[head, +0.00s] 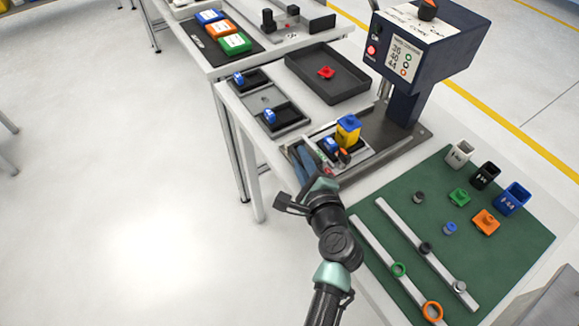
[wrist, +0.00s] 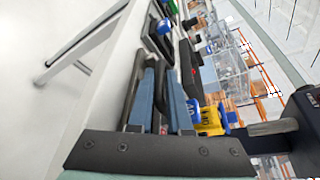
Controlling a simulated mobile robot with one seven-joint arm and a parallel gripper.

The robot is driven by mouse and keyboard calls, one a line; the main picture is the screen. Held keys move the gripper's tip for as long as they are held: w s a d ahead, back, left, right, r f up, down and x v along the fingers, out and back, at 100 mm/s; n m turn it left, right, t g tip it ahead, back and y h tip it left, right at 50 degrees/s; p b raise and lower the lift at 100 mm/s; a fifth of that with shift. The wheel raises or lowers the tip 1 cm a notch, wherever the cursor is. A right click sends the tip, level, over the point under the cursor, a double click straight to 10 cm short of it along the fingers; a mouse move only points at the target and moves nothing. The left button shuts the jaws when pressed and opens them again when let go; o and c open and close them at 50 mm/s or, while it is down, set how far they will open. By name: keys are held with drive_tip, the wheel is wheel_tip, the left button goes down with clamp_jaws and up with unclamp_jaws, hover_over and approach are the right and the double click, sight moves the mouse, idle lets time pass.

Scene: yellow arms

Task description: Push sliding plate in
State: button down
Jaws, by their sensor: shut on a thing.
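The sliding plate (head: 362,157) is a light grey tray with dark inside, at the front of the press (head: 420,45) in the head view. On it stand a yellow block with a blue top (head: 348,129), a blue piece (head: 330,146) and a small orange part (head: 343,153). My gripper (head: 300,158) is at the plate's near left edge, its blue fingers closed on the plate's edge or handle; the gripped part is mostly hidden. In the wrist view my gripper (wrist: 162,90) shows two blue fingers, with the yellow block (wrist: 209,121) to their right.
A dark tray with a red part (head: 326,73) and a grey tray with blue parts (head: 268,101) lie beyond my gripper. A green mat (head: 510,250) at right holds white rails, rings and coloured cups. The floor (head: 120,200) at left is clear.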

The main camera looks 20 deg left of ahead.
drive_tip(key=shift+f, duration=0.2)
drive_tip(key=c, duration=0.9)
unclamp_jaws()
drive_tip(key=shift+d, duration=0.1)
drive_tip(key=shift+s, duration=0.15)
